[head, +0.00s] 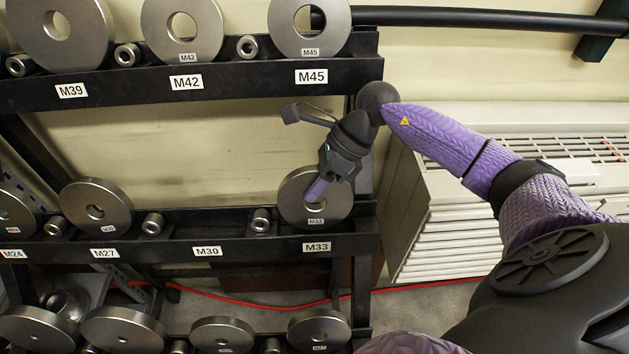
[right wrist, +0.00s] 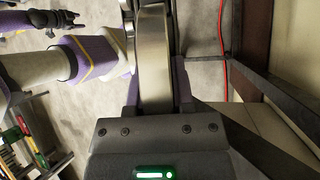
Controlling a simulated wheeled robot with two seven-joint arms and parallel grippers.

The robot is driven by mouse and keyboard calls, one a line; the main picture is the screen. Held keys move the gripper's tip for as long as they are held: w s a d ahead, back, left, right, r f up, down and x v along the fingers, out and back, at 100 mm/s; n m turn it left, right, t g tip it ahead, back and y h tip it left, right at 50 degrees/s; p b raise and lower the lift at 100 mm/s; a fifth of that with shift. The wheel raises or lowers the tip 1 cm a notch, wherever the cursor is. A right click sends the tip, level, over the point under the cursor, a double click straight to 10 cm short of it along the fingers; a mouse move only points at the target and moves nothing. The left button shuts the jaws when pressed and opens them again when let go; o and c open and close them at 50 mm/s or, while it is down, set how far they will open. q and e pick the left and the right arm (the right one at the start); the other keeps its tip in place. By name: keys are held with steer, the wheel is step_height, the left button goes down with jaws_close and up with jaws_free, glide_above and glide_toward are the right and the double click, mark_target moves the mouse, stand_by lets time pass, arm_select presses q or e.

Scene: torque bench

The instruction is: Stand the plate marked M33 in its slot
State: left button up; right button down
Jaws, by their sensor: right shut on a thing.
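The plate marked M33 (head: 338,207) is a round grey steel disc with a centre hole. It is upright at the right end of the middle shelf, above the M33 label (head: 316,247). Its lower edge is at the rail; I cannot tell whether it bears on the shelf. My right gripper (head: 318,188) comes from above and is shut on the plate, one purple finger across its front face. In the right wrist view the plate (right wrist: 154,60) shows edge-on between the two fingers. A dark hand at the upper left of that view seems to be my left gripper (right wrist: 48,20); its jaws are too small to read.
The M30 place (head: 207,250), left of M33, holds no plate. A steel roller (head: 261,220) stands just left of the plate. Plates M39, M42 and M45 (head: 310,30) stand on the shelf above. The rack's right upright is close to the plate, with a white slatted unit (head: 450,200) beyond.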

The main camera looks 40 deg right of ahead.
arm_select(q)
steer(key=shift+d+f, duration=0.1)
steer(key=shift+d, duration=0.25)
steer(key=shift+a+f+b, duration=0.15)
steer(key=shift+f+b, duration=0.05)
steer(key=shift+b, duration=0.1)
arm_select(e)
steer(key=shift+f, duration=0.2)
steer(key=shift+c, duration=2.4)
jaws_free()
arm_select(q)
steer(key=shift+a, duration=0.35)
arm_select(e)
steer(key=shift+o, duration=0.4)
steer(key=shift+s+f, duration=0.1)
steer(key=shift+f, duration=0.05)
arm_select(q)
steer(key=shift+s+d+f+b, duration=0.1)
steer(key=shift+d+f+b, duration=0.2)
steer(key=shift+d+b, duration=0.1)
arm_select(e)
steer(key=v, duration=1)
arm_select(q)
steer(key=shift+a, duration=0.2)
steer(key=shift+a, duration=0.25)
